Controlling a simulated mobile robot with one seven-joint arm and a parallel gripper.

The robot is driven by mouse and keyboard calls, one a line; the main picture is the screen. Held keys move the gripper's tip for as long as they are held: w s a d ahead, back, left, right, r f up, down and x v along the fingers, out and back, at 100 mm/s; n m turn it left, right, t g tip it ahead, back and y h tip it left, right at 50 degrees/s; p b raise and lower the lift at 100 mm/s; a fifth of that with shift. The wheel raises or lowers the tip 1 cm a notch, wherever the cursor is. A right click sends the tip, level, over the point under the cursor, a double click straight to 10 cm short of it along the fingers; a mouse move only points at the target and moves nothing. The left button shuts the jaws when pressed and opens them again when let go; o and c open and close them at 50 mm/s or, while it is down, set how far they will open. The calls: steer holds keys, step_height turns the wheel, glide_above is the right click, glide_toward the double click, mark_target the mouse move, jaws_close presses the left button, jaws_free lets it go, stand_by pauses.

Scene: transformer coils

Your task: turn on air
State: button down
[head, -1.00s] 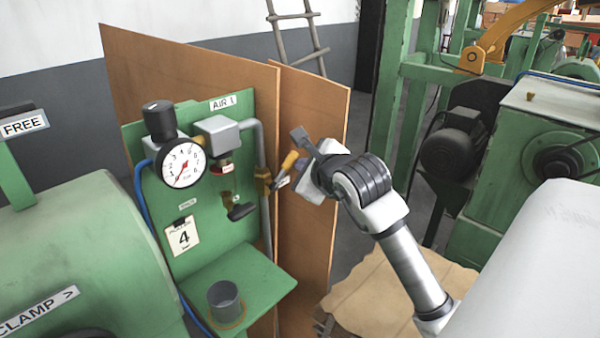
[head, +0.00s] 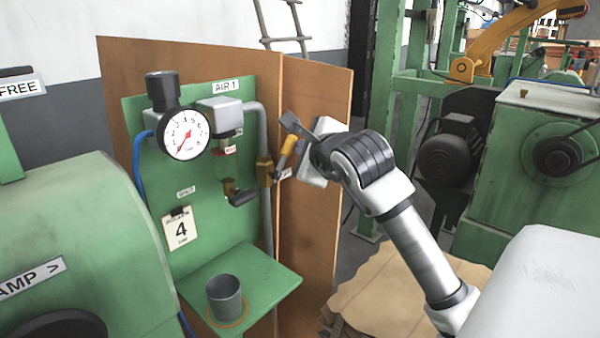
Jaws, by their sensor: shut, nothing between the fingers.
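The green air panel (head: 150,250) is labelled AIR 1 (head: 226,86). A brass valve (head: 264,171) sits on the grey pipe at its right edge. Its lever, with an orange-yellow grip (head: 289,151), slants up and to the right. My gripper (head: 290,123) is shut and empty, its dark fingers just above and beside the grip. I cannot tell whether they touch it. The white gripper body partly hides the space behind the lever. The round pressure gauge (head: 185,135) has its red needle pointing to the lower left, near the low end.
A brown board (head: 320,190) stands behind the panel. A grey cup (head: 224,296) stands on the green shelf below. A black-handled fitting (head: 243,197) juts from the panel. Green machinery (head: 530,185) is at the right, and a green machine body (head: 80,230) at the left.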

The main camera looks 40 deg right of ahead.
mark_target(291, 147)
steer(key=a+n+b, duration=0.1)
steer(key=b, duration=0.3)
steer(key=a+n+t+h+b, duration=0.1)
steer(key=n+b, duration=0.1)
steer(key=b, duration=0.3)
steer(key=shift+r, duration=0.2)
steer(key=n+b, duration=0.1)
steer(key=b, duration=0.1)
steer(key=a+t+h+b, duration=0.1)
steer(key=b, duration=0.1)
steer(key=shift+s+a+r+n, duration=0.1)
steer(key=shift+r+n, duration=0.3)
steer(key=shift+a+r+n+t+b, duration=0.2)
steer(key=shift+r+n+t+b, duration=0.1)
steer(key=shift+b, duration=0.35)
steer(key=shift+s, duration=0.2)
